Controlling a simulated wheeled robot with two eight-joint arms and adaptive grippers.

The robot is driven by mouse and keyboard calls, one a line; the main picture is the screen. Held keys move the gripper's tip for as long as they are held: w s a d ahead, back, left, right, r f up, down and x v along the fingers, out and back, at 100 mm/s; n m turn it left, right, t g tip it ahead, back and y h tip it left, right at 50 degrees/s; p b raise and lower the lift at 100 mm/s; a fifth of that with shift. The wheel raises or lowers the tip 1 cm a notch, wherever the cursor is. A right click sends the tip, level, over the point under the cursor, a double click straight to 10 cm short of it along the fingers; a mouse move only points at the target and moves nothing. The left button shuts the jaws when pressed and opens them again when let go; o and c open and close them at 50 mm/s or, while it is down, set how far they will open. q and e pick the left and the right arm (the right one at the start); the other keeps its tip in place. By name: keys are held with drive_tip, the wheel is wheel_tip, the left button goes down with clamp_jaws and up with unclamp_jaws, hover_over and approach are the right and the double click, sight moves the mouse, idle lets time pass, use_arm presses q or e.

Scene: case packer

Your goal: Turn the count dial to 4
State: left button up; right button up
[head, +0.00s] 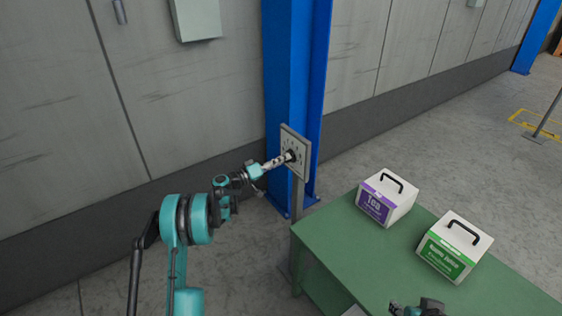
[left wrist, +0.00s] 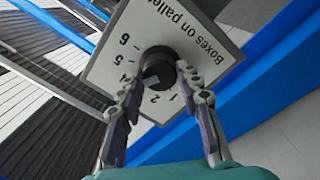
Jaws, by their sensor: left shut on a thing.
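The count dial is a black round knob (head: 291,156) on a light square plate (head: 299,140) fixed to a post. In the left wrist view the plate (left wrist: 210,50) reads "Boxes on pallet", with numbers around the knob (left wrist: 158,60). The 1, 2, 4, 5 and 6 show; the 3 seems hidden by a finger. A grey mark on the knob faces the lower left, roughly toward the 3 and 4 side; its exact number is unclear. My left gripper (head: 284,159) is shut on the knob, one finger each side. My right gripper (head: 418,308) is partly cut off at the bottom edge.
A blue column (head: 290,80) stands right behind the dial post. A green table (head: 370,250) is to the right, bearing a purple-labelled box (head: 386,197) and a green-labelled box (head: 454,246). A grey wall is behind.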

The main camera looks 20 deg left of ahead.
use_arm(q)
drive_tip(key=o, duration=1.2)
drive_tip(key=shift+f, duration=0.1)
drive_tip(key=shift+c, duration=0.2)
drive_tip(key=v, duration=1.2)
